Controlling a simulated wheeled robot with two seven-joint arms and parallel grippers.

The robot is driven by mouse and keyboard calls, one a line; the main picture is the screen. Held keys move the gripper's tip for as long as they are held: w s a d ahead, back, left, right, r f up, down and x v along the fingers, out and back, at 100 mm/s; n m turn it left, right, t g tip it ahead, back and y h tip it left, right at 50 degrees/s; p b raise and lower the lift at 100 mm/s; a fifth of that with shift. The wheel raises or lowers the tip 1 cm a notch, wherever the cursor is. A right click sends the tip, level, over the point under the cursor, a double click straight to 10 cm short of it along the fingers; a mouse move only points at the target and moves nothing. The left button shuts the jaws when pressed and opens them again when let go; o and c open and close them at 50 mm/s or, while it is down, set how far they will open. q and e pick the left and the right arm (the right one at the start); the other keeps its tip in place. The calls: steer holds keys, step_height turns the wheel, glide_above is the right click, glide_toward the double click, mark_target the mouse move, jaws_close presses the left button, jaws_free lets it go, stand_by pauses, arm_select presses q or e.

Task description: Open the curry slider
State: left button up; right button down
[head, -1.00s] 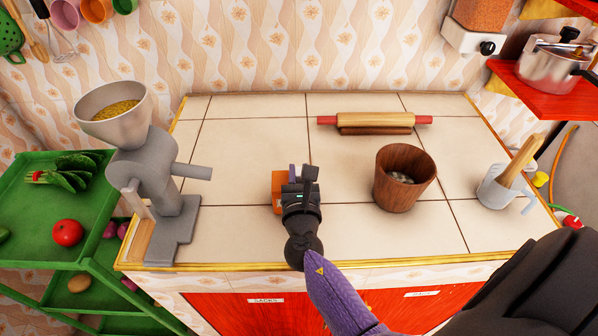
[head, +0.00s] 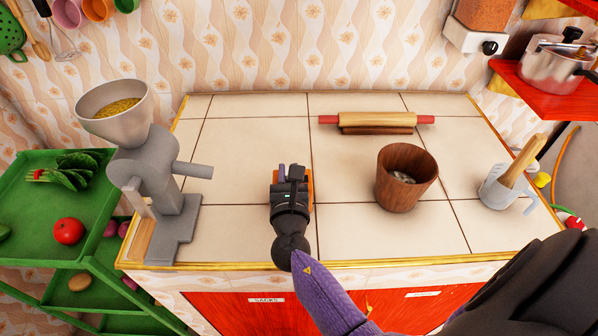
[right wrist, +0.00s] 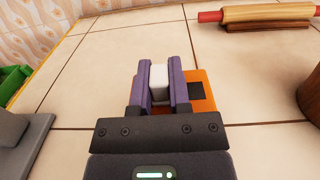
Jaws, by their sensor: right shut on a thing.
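The curry slider is a small orange box (right wrist: 206,77) with a white block (right wrist: 159,77) on top, on the tiled counter. My right gripper (right wrist: 159,85) is shut on the white block, with a purple finger on each side. A dark square patch, which looks like an opening, shows in the orange top just right of the fingers. In the head view my right gripper (head: 291,178) covers most of the box, and an orange strip (head: 309,188) shows at its right. My left gripper is not in view.
A wooden cup (head: 405,190) stands to the right, with a rolling pin (head: 375,121) behind it. The counter around the box is clear.

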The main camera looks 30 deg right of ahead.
steer(key=c, duration=0.6)
jaws_free()
steer(key=shift+o, duration=0.2)
steer(key=v, duration=1)
steer(key=shift+w+a, duration=0.1)
